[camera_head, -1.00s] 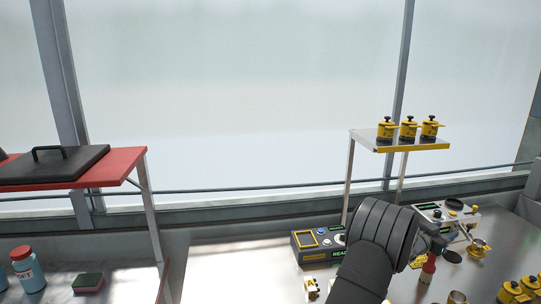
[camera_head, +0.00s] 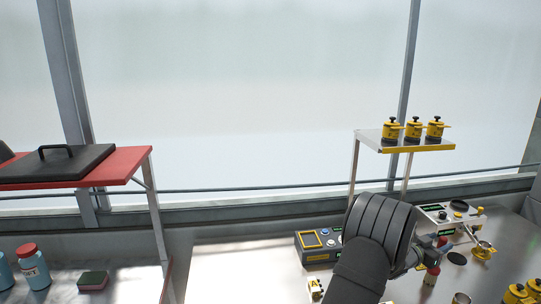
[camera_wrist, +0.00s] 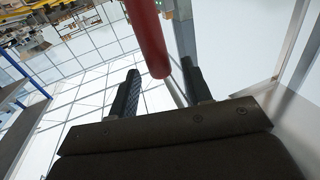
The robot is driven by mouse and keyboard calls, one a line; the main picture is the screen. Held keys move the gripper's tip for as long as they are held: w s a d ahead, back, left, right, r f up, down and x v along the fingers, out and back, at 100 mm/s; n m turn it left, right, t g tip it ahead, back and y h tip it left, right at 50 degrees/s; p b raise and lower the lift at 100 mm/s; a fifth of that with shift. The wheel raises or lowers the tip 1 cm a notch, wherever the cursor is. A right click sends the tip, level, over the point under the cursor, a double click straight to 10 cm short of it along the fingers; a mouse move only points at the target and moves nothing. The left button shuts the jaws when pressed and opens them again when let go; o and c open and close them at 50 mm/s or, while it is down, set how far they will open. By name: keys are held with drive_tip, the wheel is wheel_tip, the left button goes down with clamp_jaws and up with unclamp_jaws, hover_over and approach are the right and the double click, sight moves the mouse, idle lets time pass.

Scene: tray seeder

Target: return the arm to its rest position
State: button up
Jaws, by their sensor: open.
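My arm's black ribbed end section rises from the bottom of the head view. My gripper (camera_wrist: 160,70) shows in the wrist view with its two dark fingers apart. A red cylinder with a thin metal rod at its lower end shows between and beyond the fingertips there; I cannot tell whether it touches them. In the head view a small red object (camera_head: 432,274) stands on the bench just below the wrist. The gripper's fingers are hard to make out in that view.
A grey control box (camera_head: 318,244) and a white instrument (camera_head: 437,215) stand on the metal bench near my arm. A raised shelf (camera_head: 405,144) holds 3 yellow pots (camera_head: 413,130). At left are a red table (camera_head: 132,163) with a black lid (camera_head: 60,165), blue bottles (camera_head: 33,272) and a sponge (camera_head: 93,281).

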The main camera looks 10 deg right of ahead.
sight(447, 239)
drive_tip(key=v, duration=0.7)
drive_tip(key=x, duration=1.2)
drive_tip(key=s+r, duration=1.2)
drive_tip(key=r, duration=0.4)
drive_tip(key=w+a+n+t+y, duration=0.2)
drive_tip(key=w+a+t, duration=0.1)
drive_tip(key=w+a, duration=0.9)
drive_tip(key=w+a+n+t+y, duration=0.2)
drive_tip(key=w+a, duration=1.1)
drive_tip(key=a, duration=0.7)
drive_tip(key=shift+w+r+n+t, duration=0.25)
drive_tip(key=shift+r+n+t, duration=0.35)
drive_tip(key=shift+t, duration=0.7)
drive_tip(key=shift+f, duration=0.15)
